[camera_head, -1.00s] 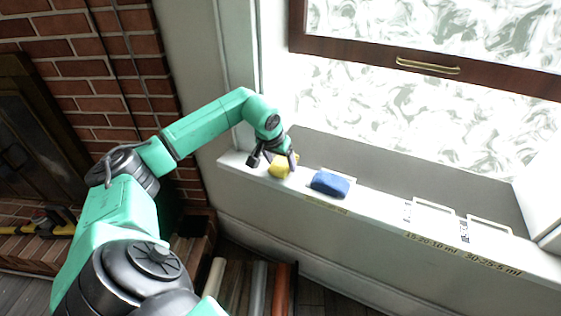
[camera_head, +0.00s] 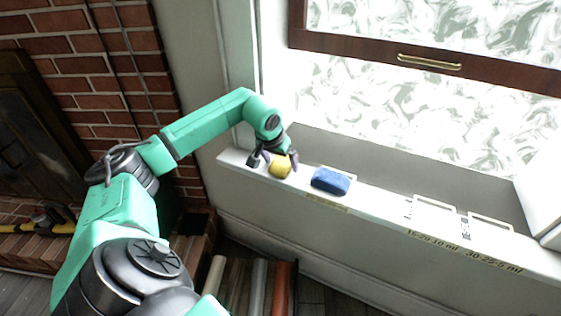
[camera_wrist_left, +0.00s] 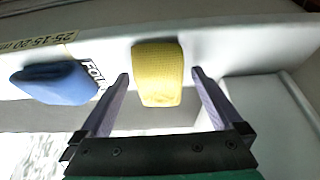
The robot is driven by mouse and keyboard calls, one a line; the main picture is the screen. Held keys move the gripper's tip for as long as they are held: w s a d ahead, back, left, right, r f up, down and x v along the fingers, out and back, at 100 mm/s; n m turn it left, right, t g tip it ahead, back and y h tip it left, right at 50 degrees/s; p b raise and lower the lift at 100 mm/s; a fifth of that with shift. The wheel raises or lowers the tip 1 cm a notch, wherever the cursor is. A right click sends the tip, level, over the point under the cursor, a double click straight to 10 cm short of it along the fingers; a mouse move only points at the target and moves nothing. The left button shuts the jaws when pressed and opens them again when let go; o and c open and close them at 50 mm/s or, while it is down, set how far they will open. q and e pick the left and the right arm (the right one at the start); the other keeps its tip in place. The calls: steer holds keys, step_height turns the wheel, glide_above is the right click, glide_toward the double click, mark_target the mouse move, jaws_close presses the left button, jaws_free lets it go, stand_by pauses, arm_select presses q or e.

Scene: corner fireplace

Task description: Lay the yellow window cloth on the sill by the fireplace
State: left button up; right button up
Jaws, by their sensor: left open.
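The yellow window cloth (camera_head: 280,167) is a small folded bundle on the white sill (camera_head: 377,206), near the sill's left end by the brick fireplace. It also shows in the left wrist view (camera_wrist_left: 158,76), lying on the sill. My left gripper (camera_head: 275,161) is open, with one finger on each side of the cloth. In the left wrist view its fingers (camera_wrist_left: 159,78) stand apart with a visible gap on both sides of the cloth. My right gripper is not in view.
A folded blue cloth (camera_head: 330,181) lies on the sill just right of the yellow one. White outlined frames (camera_head: 434,214) and printed labels (camera_head: 440,240) mark the sill further right. The window (camera_head: 420,110) with a brass handle (camera_head: 429,62) rises behind. Brick wall (camera_head: 105,80) stands left.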

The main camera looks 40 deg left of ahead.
arm_select(q)
steer(key=p+v, duration=0.1)
steer(key=v, duration=1.3)
steer(key=shift+r, duration=0.3)
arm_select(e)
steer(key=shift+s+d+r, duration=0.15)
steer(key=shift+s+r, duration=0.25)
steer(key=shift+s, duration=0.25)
arm_select(q)
steer(key=shift+s+f, duration=0.1)
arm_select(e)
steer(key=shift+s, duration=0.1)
